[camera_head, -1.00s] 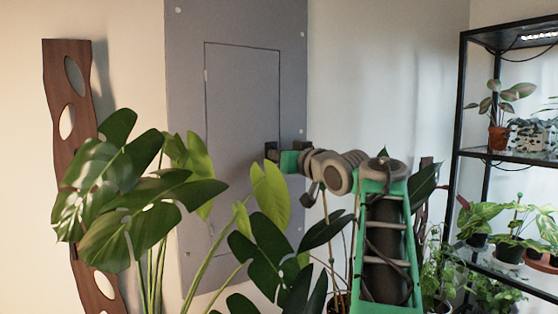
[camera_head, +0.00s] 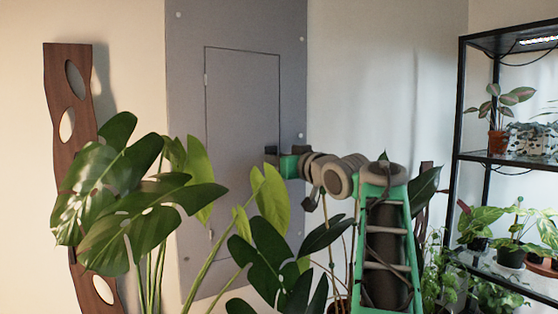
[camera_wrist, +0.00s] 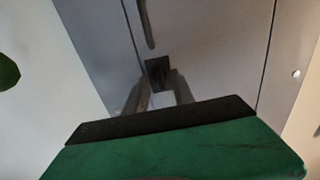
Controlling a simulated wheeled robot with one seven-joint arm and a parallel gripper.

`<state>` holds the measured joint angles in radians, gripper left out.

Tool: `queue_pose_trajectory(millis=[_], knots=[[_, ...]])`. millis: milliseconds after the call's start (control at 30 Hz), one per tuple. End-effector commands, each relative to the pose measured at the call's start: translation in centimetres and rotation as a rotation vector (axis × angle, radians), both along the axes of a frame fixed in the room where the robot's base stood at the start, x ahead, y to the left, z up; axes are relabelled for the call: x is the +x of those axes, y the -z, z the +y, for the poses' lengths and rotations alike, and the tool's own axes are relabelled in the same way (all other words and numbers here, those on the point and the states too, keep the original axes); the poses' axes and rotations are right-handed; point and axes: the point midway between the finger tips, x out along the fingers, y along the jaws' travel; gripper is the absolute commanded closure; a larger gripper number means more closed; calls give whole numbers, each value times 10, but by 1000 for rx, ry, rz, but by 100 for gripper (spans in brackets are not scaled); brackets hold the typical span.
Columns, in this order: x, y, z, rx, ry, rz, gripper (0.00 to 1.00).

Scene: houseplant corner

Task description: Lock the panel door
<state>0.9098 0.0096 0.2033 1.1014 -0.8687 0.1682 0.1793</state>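The grey panel door (camera_head: 240,120) is set flush in a grey wall panel (camera_head: 188,70), its outline seam closed all round. My gripper (camera_head: 271,155) is at the door's right edge, about mid-height. In the wrist view, its two fingers (camera_wrist: 160,84) stand apart, with their tips at the sides of a small dark block (camera_wrist: 158,70) on the panel, near the door seam. This block looks like the latch. Whether the fingers press on it I cannot tell. A dark curved bar (camera_wrist: 147,25) lies above the block in that view. The head view hides the latch behind my gripper.
A wooden wavy strip (camera_head: 70,130) is at the left. A black shelf (camera_head: 480,156) with potted plants stands at the right.

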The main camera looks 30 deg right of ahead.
Motion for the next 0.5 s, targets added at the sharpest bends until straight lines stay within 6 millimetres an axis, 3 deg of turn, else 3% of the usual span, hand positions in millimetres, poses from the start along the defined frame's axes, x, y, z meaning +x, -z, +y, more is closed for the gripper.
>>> queue_pose_trajectory(millis=[267, 500], knots=[[-7, 0, 0, 0, 1, -1, 70], [-55, 1, 2, -1, 5, -1, 70]])
